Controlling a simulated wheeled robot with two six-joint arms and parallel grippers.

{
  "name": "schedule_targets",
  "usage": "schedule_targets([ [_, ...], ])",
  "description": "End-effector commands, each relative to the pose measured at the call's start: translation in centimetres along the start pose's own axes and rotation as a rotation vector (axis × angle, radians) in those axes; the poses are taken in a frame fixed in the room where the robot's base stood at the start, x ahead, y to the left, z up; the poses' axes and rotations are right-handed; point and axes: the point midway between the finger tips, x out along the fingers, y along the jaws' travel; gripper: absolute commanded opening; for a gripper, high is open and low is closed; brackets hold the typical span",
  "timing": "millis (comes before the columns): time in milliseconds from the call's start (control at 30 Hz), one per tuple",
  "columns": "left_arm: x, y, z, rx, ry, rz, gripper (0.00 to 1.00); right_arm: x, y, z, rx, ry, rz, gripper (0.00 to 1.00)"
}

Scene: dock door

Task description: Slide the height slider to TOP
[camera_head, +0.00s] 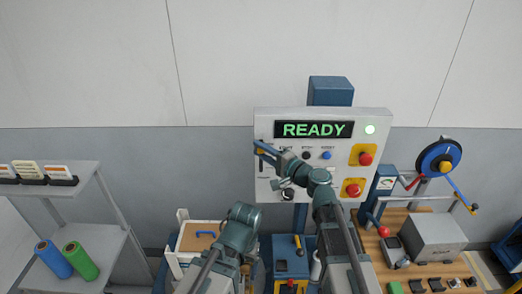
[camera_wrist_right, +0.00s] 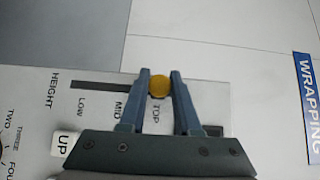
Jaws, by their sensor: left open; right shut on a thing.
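The height slider is a dark slot (camera_wrist_right: 100,86) with a round yellow knob (camera_wrist_right: 159,87), in the right wrist view. LOW, MID and TOP are printed along the slot, and the knob is at the TOP end. My right gripper (camera_wrist_right: 160,79) is shut on the knob, one finger on each side. In the head view my right gripper (camera_head: 262,149) is at the upper left of the white control panel (camera_head: 334,174), and hides part of the slider. My left gripper (camera_head: 250,271) is low in the head view, open, small and partly hidden by its arm.
A workbench (camera_head: 400,217) with a wheel (camera_head: 439,160) stands at right. A shelf (camera_head: 88,237) with rolls stands at left.

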Motion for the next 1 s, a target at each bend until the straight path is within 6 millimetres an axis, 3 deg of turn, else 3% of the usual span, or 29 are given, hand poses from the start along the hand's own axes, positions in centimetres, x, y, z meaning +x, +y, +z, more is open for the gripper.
schedule_targets([
  [67,-0.1,0.0,0.0,0.000,0.000,0.000,0.89,0.1,-0.3,-0.3,0.009,0.006,-0.009,0.00],
  [100,-0.2,0.0,0.0,0.000,0.000,0.000,0.89,0.1,-0.3,-0.3,0.009,0.006,-0.008,0.37],
  [233,-0.1,0.0,0.0,0.000,0.000,0.000,0.89,0.1,-0.3,-0.3,0.008,0.006,-0.007,0.60],
  [633,-0.1,0.0,0.0,0.000,0.000,0.000,0.89,-0.8,-0.2,-0.1,0.006,0.005,-0.005,0.61],
  [1000,-0.1,0.0,0.0,0.000,0.000,0.000,0.89,-8.3,-0.1,0.0,0.006,0.008,-0.005,0.61],
])
